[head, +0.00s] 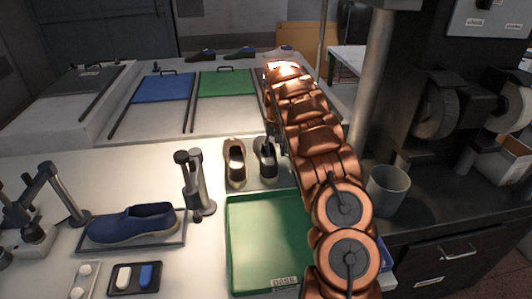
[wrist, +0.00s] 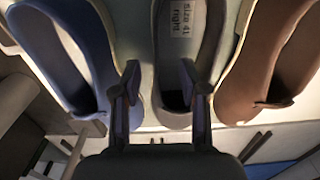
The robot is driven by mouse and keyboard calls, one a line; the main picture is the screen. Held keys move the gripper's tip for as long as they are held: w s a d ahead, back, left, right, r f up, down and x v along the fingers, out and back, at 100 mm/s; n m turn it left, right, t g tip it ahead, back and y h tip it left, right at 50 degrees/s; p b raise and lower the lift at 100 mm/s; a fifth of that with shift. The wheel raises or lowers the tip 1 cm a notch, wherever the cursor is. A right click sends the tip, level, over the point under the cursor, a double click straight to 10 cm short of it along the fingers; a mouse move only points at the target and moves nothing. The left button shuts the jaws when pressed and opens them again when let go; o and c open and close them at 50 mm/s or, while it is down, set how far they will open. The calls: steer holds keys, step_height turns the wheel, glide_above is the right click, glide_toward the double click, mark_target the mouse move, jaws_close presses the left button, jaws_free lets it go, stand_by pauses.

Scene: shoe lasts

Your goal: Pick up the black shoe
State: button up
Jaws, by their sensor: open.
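The black shoe (head: 266,158) stands on the light worktop beside a brown shoe (head: 235,162), just left of my copper arm in the head view. In the wrist view the black shoe (wrist: 172,118) looks dark grey and lies in the middle, with a "size 41 right" label inside it. My gripper (wrist: 162,82) is open, its two fingers on either side of the black shoe's near end. I cannot tell whether they touch it.
In the wrist view a blue shoe (wrist: 65,60) is close on the left and the brown shoe (wrist: 262,75) close on the right. A green tray (head: 237,235) is in front, a dark post (head: 197,185) to the left, a grey cup (head: 388,190) to the right.

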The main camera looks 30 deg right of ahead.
steer(key=shift+a+f+p, duration=0.1)
steer(key=shift+f+p, duration=0.6)
steer(key=shift+f, duration=1.1)
jaws_close()
